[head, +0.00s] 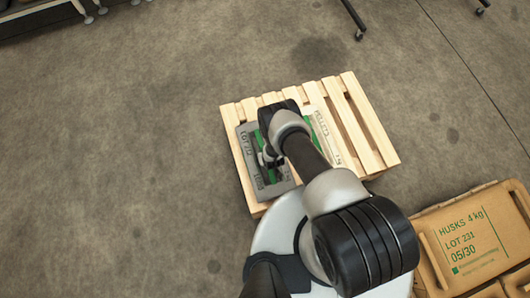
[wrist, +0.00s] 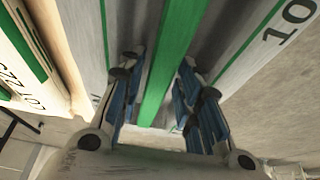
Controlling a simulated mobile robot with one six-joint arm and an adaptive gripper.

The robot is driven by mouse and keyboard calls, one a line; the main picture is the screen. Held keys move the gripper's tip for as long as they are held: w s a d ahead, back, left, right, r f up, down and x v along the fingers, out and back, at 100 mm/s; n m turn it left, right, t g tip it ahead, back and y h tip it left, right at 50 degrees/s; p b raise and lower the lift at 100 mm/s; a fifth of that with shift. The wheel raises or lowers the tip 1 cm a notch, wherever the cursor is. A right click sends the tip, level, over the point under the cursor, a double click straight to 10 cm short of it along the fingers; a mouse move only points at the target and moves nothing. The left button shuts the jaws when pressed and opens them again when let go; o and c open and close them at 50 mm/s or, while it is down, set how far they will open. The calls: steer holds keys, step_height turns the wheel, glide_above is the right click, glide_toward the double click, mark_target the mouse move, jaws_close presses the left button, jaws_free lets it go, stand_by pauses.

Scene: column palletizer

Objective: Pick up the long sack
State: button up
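A long grey sack (head: 247,150) with a green stripe and dark print lies along the left side of a wooden pallet (head: 375,140). My gripper (head: 268,158) is over the middle of this sack, and my arm hides part of it. In the wrist view the grey sack (wrist: 228,70) fills the middle, its green stripe running between the fingers. My gripper (wrist: 160,82) is open there, its blue-padded fingers apart on either side of the stripe. Nothing is visibly gripped. I cannot tell whether the fingertips touch the sack.
A paler sack (head: 326,135) with green marks lies beside it on the pallet, partly behind my arm; it also shows in the wrist view (wrist: 42,70). The pallet's right slats are bare. The floor at left is clear.

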jaws_close()
stand_by(0.8)
steer(key=shift+w+r, duration=0.15)
steer(key=shift+w, duration=0.05)
